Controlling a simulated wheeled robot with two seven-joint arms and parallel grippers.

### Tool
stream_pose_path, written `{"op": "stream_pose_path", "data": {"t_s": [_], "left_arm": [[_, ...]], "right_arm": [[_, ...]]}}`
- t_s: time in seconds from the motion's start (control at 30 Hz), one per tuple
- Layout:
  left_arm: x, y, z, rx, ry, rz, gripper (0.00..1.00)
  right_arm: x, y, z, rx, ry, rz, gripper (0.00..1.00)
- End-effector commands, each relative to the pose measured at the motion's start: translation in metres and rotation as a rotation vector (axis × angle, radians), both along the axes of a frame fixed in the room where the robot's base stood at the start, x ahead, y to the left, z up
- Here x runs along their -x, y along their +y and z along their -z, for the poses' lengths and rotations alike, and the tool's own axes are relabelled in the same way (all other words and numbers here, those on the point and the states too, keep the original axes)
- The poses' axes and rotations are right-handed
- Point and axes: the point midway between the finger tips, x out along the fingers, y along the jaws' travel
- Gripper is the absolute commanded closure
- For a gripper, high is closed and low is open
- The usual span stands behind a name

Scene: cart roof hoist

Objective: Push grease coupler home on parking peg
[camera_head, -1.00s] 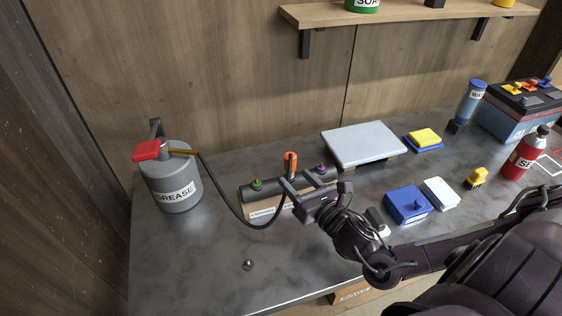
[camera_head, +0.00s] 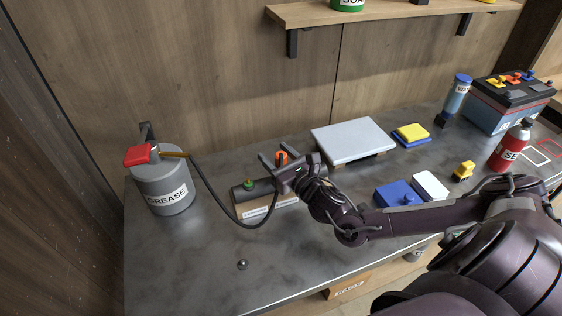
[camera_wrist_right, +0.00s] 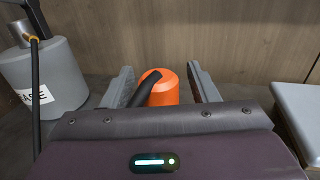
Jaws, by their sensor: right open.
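The orange grease coupler (camera_head: 282,157) stands above the dark bar of the wooden-based holder (camera_head: 240,208), with the black hose (camera_head: 213,198) looping to it from the grey grease can (camera_head: 160,181). My right gripper (camera_head: 272,160) is open at the coupler. In the right wrist view the orange coupler (camera_wrist_right: 167,91) lies between the two grey fingers of my right gripper (camera_wrist_right: 163,85), with gaps visible beside it, and the black hose end crosses its left side. The parking peg and the coupler's lower end are hidden. My left gripper is out of view.
A green knob (camera_head: 248,184) is on the holder's left end. A pale slab (camera_head: 352,139) stands to the right, with a blue box (camera_head: 398,193) nearer. A small metal knob (camera_head: 242,265) is at the front. The table's front left is mostly clear.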

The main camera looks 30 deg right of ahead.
Motion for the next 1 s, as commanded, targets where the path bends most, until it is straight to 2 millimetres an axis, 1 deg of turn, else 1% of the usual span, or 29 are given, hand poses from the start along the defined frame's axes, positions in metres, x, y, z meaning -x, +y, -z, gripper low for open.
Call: {"op": "stream_pose_path", "data": {"t_s": [0.03,0.07,0.4,0.63,0.77,0.87,0.97,1.0], "left_arm": [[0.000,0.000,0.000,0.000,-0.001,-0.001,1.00],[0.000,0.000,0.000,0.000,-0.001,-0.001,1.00],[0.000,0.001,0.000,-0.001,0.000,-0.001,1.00],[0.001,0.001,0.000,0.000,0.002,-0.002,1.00],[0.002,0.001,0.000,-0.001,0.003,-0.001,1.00],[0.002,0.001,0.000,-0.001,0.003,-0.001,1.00],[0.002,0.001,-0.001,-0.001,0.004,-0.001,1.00],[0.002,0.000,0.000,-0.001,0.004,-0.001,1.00]], "right_arm": [[0.000,0.000,0.000,0.000,0.000,0.000,0.48],[0.000,0.000,0.000,0.000,0.000,0.000,0.52],[0.000,0.000,0.000,0.000,0.000,0.000,0.96],[0.000,0.000,-0.001,0.000,-0.001,0.000,0.96],[0.000,-0.001,-0.007,0.000,-0.004,0.000,0.96],[0.000,-0.001,-0.018,0.001,-0.004,0.001,0.96],[0.000,0.000,-0.035,0.002,-0.004,-0.001,0.96],[0.000,-0.001,-0.045,0.002,-0.005,-0.001,0.96]]}}
